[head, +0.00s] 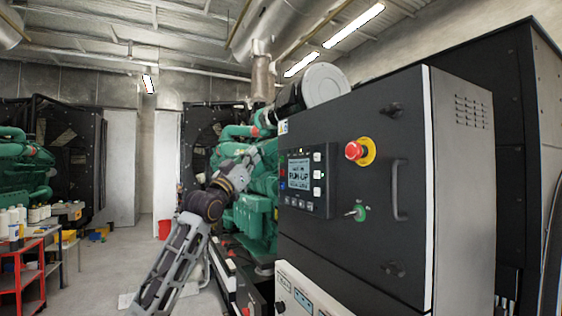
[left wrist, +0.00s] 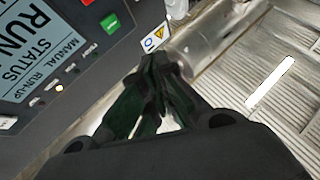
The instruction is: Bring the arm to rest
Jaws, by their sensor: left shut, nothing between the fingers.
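My left gripper (head: 251,157) is raised at the end of my left arm, just left of the genset control cabinet (head: 355,130). Its fingers are shut with nothing between them; they also show in the left wrist view (left wrist: 158,68). The control panel (head: 303,180) is right of the gripper. Its lit screen (left wrist: 38,50) reads "STATUS" and "MANUAL RUN-UP" in the left wrist view. A green button (left wrist: 110,22) is near the panel's edge. The fingers appear apart from the panel. My right gripper is not in view.
The cabinet front has a red stop button (head: 354,151), a green key switch (head: 357,211) and a handle (head: 400,190). The green engine (head: 252,215) stands behind my arm. A red cart (head: 22,275) with bottles is at left. Open floor (head: 118,265) lies between.

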